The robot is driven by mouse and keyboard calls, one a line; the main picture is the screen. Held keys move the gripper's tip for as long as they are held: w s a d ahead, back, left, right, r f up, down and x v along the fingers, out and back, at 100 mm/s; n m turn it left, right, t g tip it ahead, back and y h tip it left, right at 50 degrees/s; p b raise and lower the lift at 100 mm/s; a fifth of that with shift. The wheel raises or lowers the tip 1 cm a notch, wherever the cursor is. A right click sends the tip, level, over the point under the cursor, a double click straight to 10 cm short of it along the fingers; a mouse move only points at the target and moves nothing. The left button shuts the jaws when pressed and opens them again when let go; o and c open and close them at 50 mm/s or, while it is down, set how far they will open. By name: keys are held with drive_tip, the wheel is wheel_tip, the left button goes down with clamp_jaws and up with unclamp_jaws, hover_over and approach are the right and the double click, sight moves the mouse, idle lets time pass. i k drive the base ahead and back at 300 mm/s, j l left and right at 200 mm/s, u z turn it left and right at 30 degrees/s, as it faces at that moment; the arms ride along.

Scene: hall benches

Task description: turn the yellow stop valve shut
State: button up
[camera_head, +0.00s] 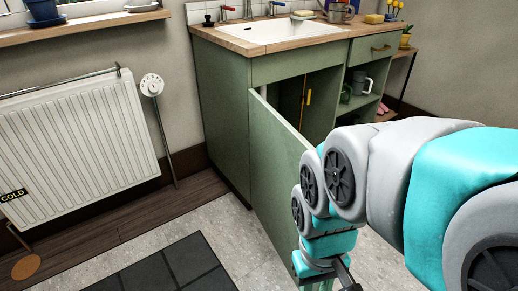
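The yellow stop valve, a small upright yellow handle (308,97), shows inside the dark opening of the green sink cabinet (222,115). Its pipe is mostly lost in shadow. The cabinet's green door (277,160) stands open, swung out toward me. My gripper (328,286) is low at the bottom edge of the picture, in front of the cabinet and right of the door's lower part. It is well below and apart from the yellow handle. Its fingertips are cut off by the frame, so its opening is hidden.
A white radiator (75,140) with a round white dial (152,85) is at the left. A white sink (268,31) with red and blue taps tops the cabinet. Open shelves with mugs (361,85) are right of the opening. A dark mat (165,272) lies on the floor.

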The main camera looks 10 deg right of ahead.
sight(308, 101)
drive_tip(key=k+l, duration=0.1)
drive_tip(key=l, duration=0.2)
drive_tip(key=k+l, duration=0.15)
drive_tip(key=l, duration=0.15)
drive_tip(key=k+l, duration=0.1)
drive_tip(key=l, duration=0.2)
drive_tip(key=i+l, duration=0.2)
drive_tip(key=l, duration=0.15)
drive_tip(key=i+l+u, duration=0.1)
drive_tip(key=l, duration=0.25)
drive_tip(key=i+l, duration=0.3)
drive_tip(key=i+l+u, duration=0.1)
drive_tip(key=i+l, duration=0.35)
